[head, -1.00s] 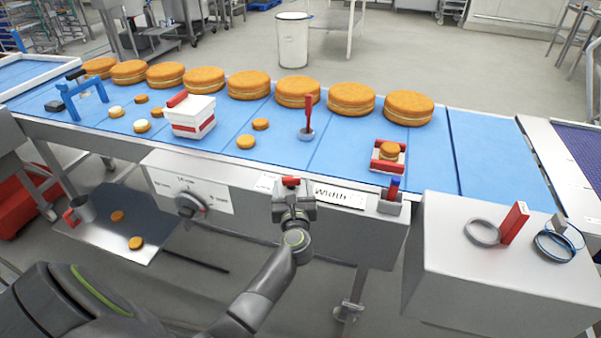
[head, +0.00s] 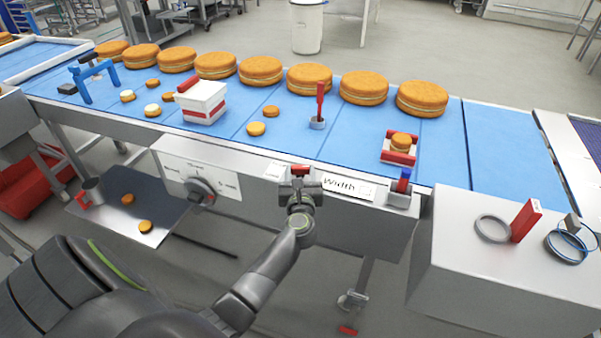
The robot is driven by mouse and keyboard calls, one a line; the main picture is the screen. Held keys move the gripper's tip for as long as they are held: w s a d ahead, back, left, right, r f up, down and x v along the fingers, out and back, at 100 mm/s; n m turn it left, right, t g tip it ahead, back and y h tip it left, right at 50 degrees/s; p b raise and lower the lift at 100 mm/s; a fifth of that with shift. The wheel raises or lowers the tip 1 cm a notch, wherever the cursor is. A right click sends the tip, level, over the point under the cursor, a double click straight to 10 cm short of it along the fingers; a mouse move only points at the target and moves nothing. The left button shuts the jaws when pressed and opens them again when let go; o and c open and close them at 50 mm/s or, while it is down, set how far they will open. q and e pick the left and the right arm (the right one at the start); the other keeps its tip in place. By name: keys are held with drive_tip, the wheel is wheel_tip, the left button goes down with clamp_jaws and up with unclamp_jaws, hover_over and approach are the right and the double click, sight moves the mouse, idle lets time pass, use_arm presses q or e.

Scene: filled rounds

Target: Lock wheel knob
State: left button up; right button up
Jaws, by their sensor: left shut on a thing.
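My left gripper (head: 299,186) is in front of the conveyor's front panel, near the "Width" label (head: 347,188). It is shut on a small red knob (head: 300,169), whose top shows above the jaws; the jaws hide the rest. I cannot tell how the knob is fixed. A caster wheel (head: 353,300) is under the conveyor leg, below and right of the gripper and apart from it. A small red piece (head: 347,330) shows below the wheel. My right gripper is not in view.
A grey dial (head: 201,191) sits on the panel to the left. A blue-and-red part in a grey holder (head: 399,197) is right of the label. The blue belt (head: 350,138) carries cakes and a white box (head: 202,102). A grey cabinet (head: 490,262) stands at the right.

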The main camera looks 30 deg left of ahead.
use_arm(q)
drive_tip(key=m+h, duration=0.1)
drive_tip(key=m+t+h+p, duration=0.1)
drive_tip(key=h, duration=0.1)
drive_tip(key=shift+s+a+r+t, duration=0.1)
drive_tip(key=shift+a+r+t, duration=0.05)
drive_tip(key=shift+a+t, duration=0.15)
drive_tip(key=shift+o, duration=0.2)
drive_tip(key=shift+m+t+h+p, duration=0.3)
drive_tip(key=shift+m+t+h, duration=0.2)
drive_tip(key=shift+m+h, duration=0.8)
drive_tip(key=o, duration=1)
drive_tip(key=shift+c, duration=0.2)
drive_tip(key=shift+s, duration=0.1)
drive_tip(key=v, duration=1.7)
drive_tip(key=shift+s+b, duration=0.15)
drive_tip(key=shift+b, duration=0.3)
drive_tip(key=shift+a, duration=0.1)
